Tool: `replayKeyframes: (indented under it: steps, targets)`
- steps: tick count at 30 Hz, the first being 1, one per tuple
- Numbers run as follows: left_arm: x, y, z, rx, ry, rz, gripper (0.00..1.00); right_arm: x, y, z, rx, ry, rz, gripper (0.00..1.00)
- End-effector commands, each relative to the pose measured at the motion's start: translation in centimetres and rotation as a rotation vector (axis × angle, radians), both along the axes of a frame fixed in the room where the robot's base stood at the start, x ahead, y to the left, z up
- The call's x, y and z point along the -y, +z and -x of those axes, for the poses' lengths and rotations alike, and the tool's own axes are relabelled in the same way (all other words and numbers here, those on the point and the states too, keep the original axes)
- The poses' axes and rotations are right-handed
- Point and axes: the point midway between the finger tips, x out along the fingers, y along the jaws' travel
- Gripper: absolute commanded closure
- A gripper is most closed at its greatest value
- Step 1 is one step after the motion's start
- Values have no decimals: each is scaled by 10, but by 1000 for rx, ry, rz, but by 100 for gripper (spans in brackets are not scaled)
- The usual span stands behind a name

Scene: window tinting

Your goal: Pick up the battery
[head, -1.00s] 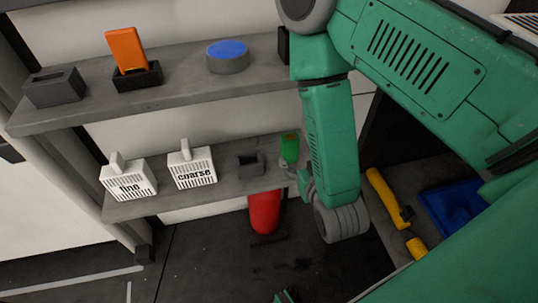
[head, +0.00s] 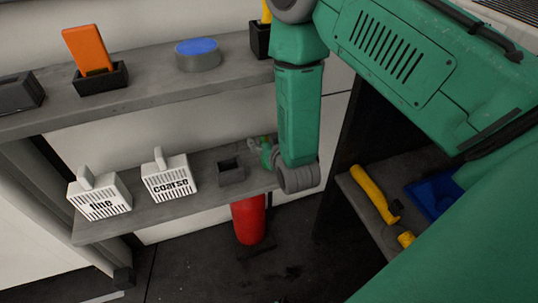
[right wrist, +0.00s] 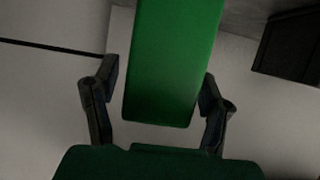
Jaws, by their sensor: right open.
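The battery, a green block (right wrist: 175,60), fills the middle of the right wrist view. Its near end lies between the two dark fingers of my right gripper (right wrist: 156,97). The fingers are apart, one on each side of the block, with a gap at the left finger; contact on the right side is unclear. In the head view my right gripper (head: 264,153) is at the right end of the lower shelf (head: 205,197), and my forearm and wrist hide most of the battery. My left gripper is not in view.
White blocks marked fine (head: 101,197) and coarse (head: 170,180) and a small dark holder (head: 231,171) stand on the lower shelf. Above are an orange item (head: 88,50) and a blue-topped disc (head: 198,54). A red cylinder (head: 248,219) stands below; a yellow tool (head: 371,190) lies right.

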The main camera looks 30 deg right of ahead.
Motion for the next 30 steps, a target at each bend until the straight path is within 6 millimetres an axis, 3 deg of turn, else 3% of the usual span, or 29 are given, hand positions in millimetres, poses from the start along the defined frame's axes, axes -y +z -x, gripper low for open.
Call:
replayKeyframes:
  steps: [8, 14, 23, 26, 30]
  targets:
    - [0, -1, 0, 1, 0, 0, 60, 1, -1, -4, 0, 0, 1, 34]
    - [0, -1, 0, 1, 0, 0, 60, 1, -1, -4, -1, 0, 1, 100]
    - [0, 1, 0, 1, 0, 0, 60, 1, 2, -4, 1, 0, 0, 100]
    - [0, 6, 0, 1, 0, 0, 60, 1, 14, -4, 2, 0, 0, 100]
    - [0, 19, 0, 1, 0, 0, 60, 1, 44, -4, 4, 1, 1, 100]
